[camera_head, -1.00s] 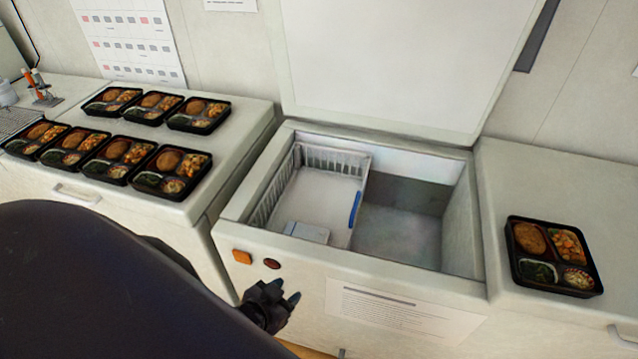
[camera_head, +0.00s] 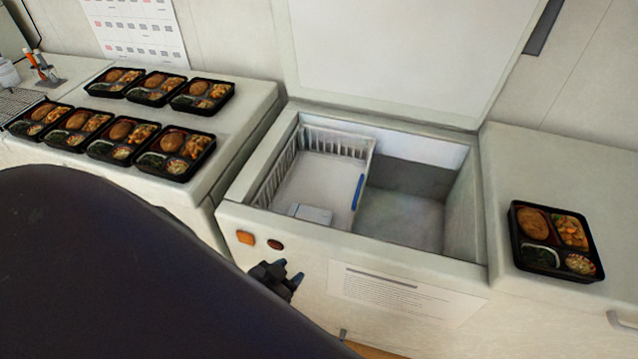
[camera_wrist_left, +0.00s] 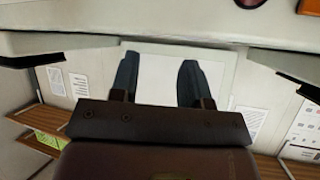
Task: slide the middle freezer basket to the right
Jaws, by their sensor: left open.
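The open chest freezer (camera_head: 352,258) stands in the middle of the head view with its lid (camera_head: 400,60) raised. A white wire-sided basket (camera_head: 316,188) sits in the left part of the freezer. It has a blue handle strip (camera_head: 358,192) on its right side and a pale flat block (camera_head: 310,213) at its near end. The right part of the freezer is empty. My left gripper (camera_head: 290,272) is open and empty, in front of the freezer's front wall, below the rim and apart from the basket. Its two fingers (camera_wrist_left: 158,80) show spread in the left wrist view. My right gripper is not in view.
Several bento trays (camera_head: 118,130) lie on the left counter (camera_head: 225,118). One bento tray (camera_head: 555,242) lies on the right counter (camera_head: 590,165). An orange button (camera_head: 245,238) and a dark red one (camera_head: 275,245) sit on the freezer's front, near my left gripper.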

